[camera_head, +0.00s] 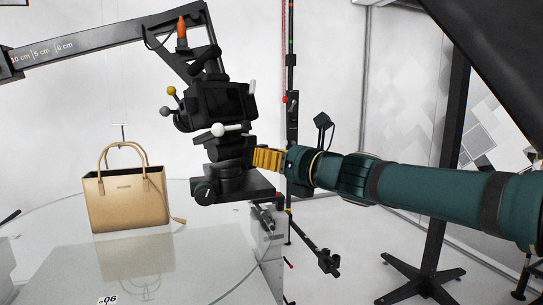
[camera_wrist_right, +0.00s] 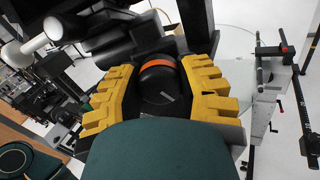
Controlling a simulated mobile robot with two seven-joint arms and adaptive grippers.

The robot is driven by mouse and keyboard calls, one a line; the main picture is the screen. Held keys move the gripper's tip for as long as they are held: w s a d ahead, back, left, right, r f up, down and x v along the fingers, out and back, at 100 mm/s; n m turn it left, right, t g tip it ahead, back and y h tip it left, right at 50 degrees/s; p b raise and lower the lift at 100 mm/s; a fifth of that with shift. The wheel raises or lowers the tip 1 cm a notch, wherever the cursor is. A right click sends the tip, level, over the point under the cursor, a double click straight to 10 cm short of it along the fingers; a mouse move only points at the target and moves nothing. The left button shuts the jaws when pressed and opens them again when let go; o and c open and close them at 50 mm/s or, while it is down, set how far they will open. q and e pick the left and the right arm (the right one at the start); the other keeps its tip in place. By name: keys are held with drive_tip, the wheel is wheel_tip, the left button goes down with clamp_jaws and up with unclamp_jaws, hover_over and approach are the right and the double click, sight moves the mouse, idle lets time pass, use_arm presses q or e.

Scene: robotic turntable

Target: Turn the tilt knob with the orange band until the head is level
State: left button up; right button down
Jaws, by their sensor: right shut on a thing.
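The tilt knob (camera_wrist_right: 158,92) is a dark round knob with an orange band and a pale line on its face. It shows in the right wrist view between my yellow jaws. My right gripper (camera_head: 260,159) reaches in from the right and is shut on the knob. In the head view the jaws and the mount hide the knob. The head (camera_head: 228,148) is black, has white-tipped handles and carries a dark camera (camera_head: 222,103). The camera looks slightly tilted; I cannot tell how far off level the head is. My left gripper is not in view.
A tan handbag (camera_head: 127,200) stands on the glass turntable (camera_head: 75,262) left of the mount. A marked black arm (camera_head: 75,50) extends above. A thin upright pole (camera_head: 291,105) stands just behind my right gripper. A black stand (camera_head: 425,285) is on the floor at right.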

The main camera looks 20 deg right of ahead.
drive_tip(key=m+p, duration=0.1)
drive_tip(key=m, duration=0.2)
drive_tip(key=shift+r+m, duration=0.1)
drive_tip(key=shift+m, duration=0.2)
drive_tip(key=m+p, duration=0.1)
drive_tip(key=m, duration=0.2)
drive_tip(key=shift+m+p, duration=0.3)
drive_tip(key=shift+p, duration=0.1)
drive_tip(key=m+p, duration=0.1)
drive_tip(key=m, duration=0.2)
drive_tip(key=shift+m+p, duration=0.3)
drive_tip(key=shift+p, duration=0.05)
drive_tip(key=shift+m+p, duration=0.4)
drive_tip(key=shift+m, duration=0.5)
drive_tip(key=m+p, duration=0.2)
drive_tip(key=m, duration=0.1)
drive_tip(key=shift+m, duration=0.4)
drive_tip(key=m+p, duration=0.2)
drive_tip(key=m, duration=0.2)
drive_tip(key=m+p, duration=0.2)
drive_tip(key=m, duration=0.2)
drive_tip(key=shift+m+p, duration=0.95)
drive_tip(key=shift+m, duration=0.65)
